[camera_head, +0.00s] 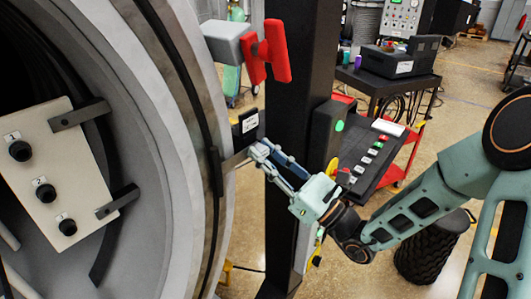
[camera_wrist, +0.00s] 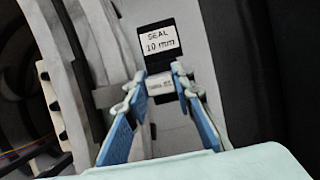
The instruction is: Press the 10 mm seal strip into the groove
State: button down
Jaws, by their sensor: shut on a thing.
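My gripper (camera_head: 258,152) reaches from the right to the outer edge of the big round grey furnace flange (camera_head: 180,120). In the wrist view my blue-padded fingers (camera_wrist: 159,83) are shut on a small grey block (camera_wrist: 160,84) with a tiny label. I cannot tell clearly whether this block is part of the seal strip. A black plate (camera_wrist: 160,42) reading "SEAL 10 mm" is just beyond the fingertips; it also shows in the head view (camera_head: 249,122). A dark groove line runs along the flange face, with a short dark raised piece (camera_head: 215,172) beside my fingertips.
A red handle (camera_head: 272,50) on a grey block is above my gripper. A black post (camera_head: 295,90) stands close behind it. A cream panel with several black knobs (camera_head: 58,170) is inside the furnace mouth. A red cart (camera_head: 400,165) and a black stool (camera_head: 432,248) stand right.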

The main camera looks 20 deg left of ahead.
jog(key=shift+w+a, duration=0.2)
jog(key=shift+a, duration=0.25)
dwell(0.4)
jog(key=c, duration=1.6)
grip_release()
